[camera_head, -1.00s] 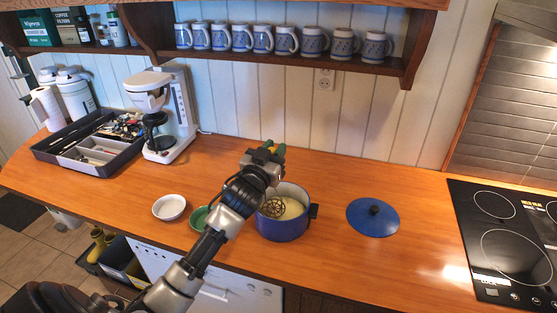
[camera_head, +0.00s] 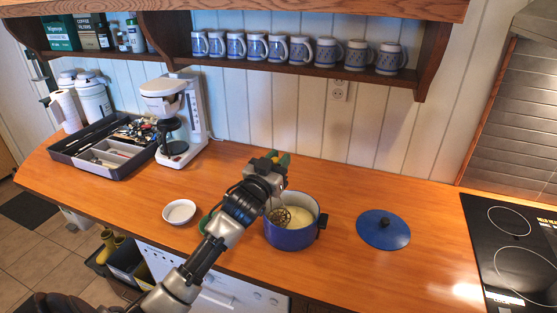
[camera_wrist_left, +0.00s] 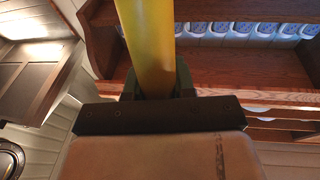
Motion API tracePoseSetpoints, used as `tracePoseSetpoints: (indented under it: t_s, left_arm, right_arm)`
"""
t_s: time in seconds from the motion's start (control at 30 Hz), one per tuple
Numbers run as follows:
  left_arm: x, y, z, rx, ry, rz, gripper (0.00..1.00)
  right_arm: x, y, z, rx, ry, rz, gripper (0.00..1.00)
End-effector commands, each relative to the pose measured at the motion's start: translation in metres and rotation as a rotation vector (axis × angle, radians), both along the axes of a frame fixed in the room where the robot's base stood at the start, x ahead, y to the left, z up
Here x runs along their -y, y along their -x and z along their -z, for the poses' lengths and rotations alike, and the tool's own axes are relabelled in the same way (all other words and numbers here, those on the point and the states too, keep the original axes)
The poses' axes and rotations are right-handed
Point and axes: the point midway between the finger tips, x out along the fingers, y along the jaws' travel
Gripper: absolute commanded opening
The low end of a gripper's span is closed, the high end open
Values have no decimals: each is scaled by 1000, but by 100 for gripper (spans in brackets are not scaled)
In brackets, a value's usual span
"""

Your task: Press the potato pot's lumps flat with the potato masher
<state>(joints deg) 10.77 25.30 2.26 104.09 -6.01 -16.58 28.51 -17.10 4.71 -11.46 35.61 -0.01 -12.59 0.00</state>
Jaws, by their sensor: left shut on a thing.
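The blue pot (camera_head: 292,237) stands on the wooden counter with pale potato inside; its lumps are too small to make out. My left gripper (camera_head: 272,166) is above the pot's left side, shut on the potato masher. The masher's round wire head (camera_head: 280,215) is inside the pot's opening at the left; I cannot tell whether it touches the potato. In the left wrist view the masher's yellow handle (camera_wrist_left: 148,45) stands between the fingers. The right gripper is in no view.
The blue lid (camera_head: 383,230) lies on the counter right of the pot. A white bowl (camera_head: 179,212) and a partly hidden green bowl (camera_head: 205,222) are left of it. A coffee maker (camera_head: 176,115), utensil tray (camera_head: 105,148) and black cooktop (camera_head: 515,250) stand farther off.

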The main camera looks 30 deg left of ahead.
Motion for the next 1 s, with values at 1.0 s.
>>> tracePoseSetpoints:
  t_s: [1.0]
  left_arm:
    - [0,0,32,0,0,-1,0]
  right_arm:
    - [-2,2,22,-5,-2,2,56]
